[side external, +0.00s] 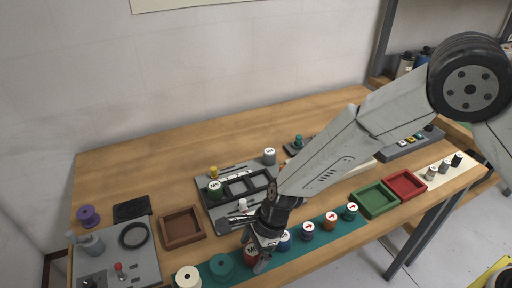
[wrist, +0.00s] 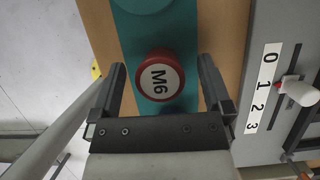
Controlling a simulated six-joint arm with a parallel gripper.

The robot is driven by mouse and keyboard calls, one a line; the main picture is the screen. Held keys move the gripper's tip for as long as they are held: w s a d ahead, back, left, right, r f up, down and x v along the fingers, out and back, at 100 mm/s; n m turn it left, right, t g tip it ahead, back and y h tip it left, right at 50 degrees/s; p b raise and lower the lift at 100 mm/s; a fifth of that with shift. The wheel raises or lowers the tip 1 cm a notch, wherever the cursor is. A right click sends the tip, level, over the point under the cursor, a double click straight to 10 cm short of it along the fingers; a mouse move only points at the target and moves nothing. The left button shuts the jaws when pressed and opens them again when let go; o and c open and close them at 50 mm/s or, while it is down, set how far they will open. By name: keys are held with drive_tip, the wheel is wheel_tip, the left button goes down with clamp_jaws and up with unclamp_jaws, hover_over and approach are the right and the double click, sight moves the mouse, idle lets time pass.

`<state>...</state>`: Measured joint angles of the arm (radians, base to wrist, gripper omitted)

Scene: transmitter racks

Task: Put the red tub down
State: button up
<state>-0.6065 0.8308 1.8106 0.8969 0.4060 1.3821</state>
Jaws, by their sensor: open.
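The red tub (wrist: 160,75), with a round white M6 label on top, stands upright on the teal strip (wrist: 176,15) in the wrist view. My gripper (wrist: 162,78) is open, with one finger on each side of the tub. A gap shows between the tub and each finger. In the side view, my gripper (side external: 256,254) is low at the strip near the table's front edge. The red tub (side external: 250,254) is partly hidden there behind the fingers.
Several tubs line the strip, including a blue one (side external: 284,240) close on the right and a teal one (side external: 221,266) on the left. A grey panel (wrist: 255,125) with a numbered slider lies beside the strip. Green (side external: 375,199) and red trays (side external: 405,184) stand to the right.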

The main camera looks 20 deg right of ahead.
sight(248, 251)
idle(0.5)
clamp_jaws()
drive_tip(key=shift+r, duration=0.15)
drive_tip(key=shift+r, duration=1.4)
drive_tip(key=s+d+r, duration=0.7)
drive_tip(key=s+r, duration=0.3)
drive_tip(key=s, duration=0.1)
drive_tip(key=shift+s+d, duration=0.3)
drive_tip(key=shift+d, duration=0.05)
